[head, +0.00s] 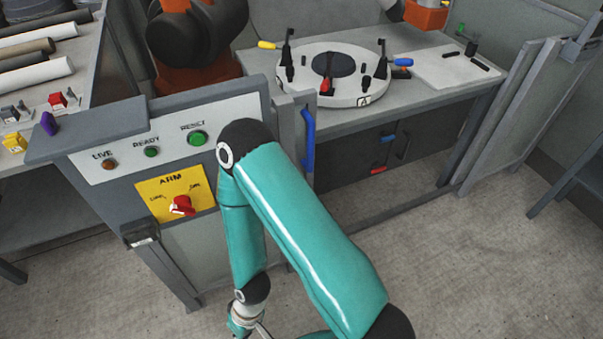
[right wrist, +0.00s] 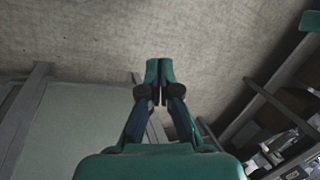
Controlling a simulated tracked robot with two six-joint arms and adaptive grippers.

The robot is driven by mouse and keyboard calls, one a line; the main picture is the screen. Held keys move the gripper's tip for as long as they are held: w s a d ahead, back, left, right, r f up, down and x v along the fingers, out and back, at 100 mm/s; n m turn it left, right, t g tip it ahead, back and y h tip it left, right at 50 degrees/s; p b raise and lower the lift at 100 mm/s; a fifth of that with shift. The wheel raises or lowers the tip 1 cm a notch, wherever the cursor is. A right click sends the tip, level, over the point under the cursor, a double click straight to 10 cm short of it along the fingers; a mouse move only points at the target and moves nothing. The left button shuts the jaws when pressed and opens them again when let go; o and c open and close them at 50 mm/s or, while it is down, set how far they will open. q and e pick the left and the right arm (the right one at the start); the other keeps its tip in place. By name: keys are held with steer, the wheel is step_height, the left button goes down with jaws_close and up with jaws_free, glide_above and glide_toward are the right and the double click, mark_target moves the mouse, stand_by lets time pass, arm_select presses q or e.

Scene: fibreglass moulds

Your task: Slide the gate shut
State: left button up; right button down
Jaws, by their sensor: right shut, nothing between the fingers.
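The gate's grey upright edge (head: 291,140) stands at the right side of the control panel, with a blue handle (head: 308,138) on it. To its right the opening is clear and shows the work table behind. Most of the gate is hidden behind the panel and my right arm. My right arm crosses the middle of the head view, bent down in front of the panel; its fingers are not clear there. In the right wrist view my right gripper (right wrist: 158,72) is shut and empty, with bare floor behind it, apart from the handle. My left gripper is not in view.
The control panel (head: 110,145) has several buttons and a red knob (head: 182,205) on a yellow plate. A fence post and panel (head: 510,115) stand right of the opening. A round mould (head: 333,75) sits on the table behind. Floor (head: 440,250) at right is free.

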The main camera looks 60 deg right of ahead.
steer(key=w+d+n+t+h+b, duration=0.1)
steer(key=w+d+t+h+b, duration=0.2)
steer(key=d, duration=0.4)
steer(key=w+d+f+n+t+h+b, duration=0.1)
steer(key=w+d+t+h+b, duration=0.1)
steer(key=w+d, duration=0.35)
steer(key=w+d+n+t+h+b, duration=0.1)
steer(key=w+d+t+h+b, duration=0.15)
steer(key=d, duration=0.55)
steer(key=s+d+r+n+t+h+b, duration=0.1)
steer(key=s+d+r+n+h+b, duration=0.15)
steer(key=d+r+h, duration=0.5)
steer(key=s+d+r+n+t+h+b, duration=0.1)
steer(key=s+d+r+n+h+b, duration=0.2)
steer(key=d, duration=0.7)
steer(key=w+d+m+b, duration=0.1)
steer(key=w+d+b, duration=0.4)
steer(key=d, duration=0.3)
steer(key=shift+w+f+h, duration=0.25)
steer(key=shift+f+h, duration=0.15)
steer(key=shift+g, duration=0.25)
